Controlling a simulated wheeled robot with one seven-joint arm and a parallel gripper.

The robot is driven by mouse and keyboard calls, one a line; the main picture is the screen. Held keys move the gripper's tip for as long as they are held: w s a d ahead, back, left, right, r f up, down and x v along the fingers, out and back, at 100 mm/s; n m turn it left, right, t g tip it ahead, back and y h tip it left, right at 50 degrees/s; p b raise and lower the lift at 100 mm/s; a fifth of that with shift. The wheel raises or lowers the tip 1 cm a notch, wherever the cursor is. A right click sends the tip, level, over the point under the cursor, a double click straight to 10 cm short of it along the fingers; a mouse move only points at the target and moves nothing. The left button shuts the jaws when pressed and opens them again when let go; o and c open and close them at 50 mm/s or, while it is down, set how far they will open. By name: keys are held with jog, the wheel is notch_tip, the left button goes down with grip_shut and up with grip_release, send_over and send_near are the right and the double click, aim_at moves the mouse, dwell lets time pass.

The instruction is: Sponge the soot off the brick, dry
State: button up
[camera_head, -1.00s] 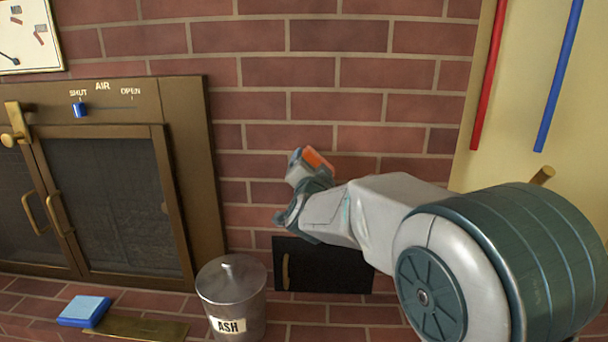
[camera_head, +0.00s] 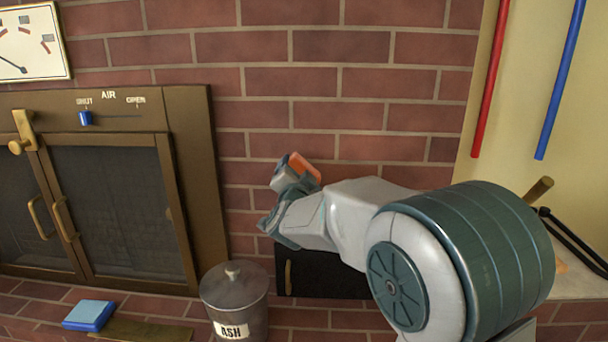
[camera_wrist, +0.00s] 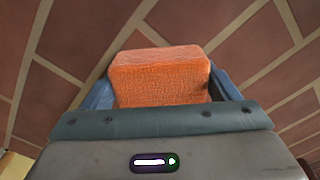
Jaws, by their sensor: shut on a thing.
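My gripper (camera_head: 292,178) is shut on an orange sponge (camera_head: 304,168), held up at the brick wall (camera_head: 335,47). In the wrist view the sponge (camera_wrist: 160,76) sits between the two blue fingers, with brick and pale mortar beyond it. I cannot tell whether the sponge touches the brick. The visible brick is reddish brown, with some darker bricks; no clear soot patch shows. My arm hides the wall behind it.
A glass-doored firebox (camera_head: 118,210) with an air slider stands at left. Below are a lidded ash bin (camera_head: 236,295), a blue sponge-like block (camera_head: 89,314) and a black hatch (camera_head: 325,276). Red (camera_head: 490,80) and blue (camera_head: 560,80) rods hang at right.

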jog(key=shift+a, duration=0.15)
jog(key=shift+s+f, duration=0.1)
jog(key=shift+s, duration=2.8)
jog(key=shift+s, duration=0.1)
jog(key=shift+s, duration=1.4)
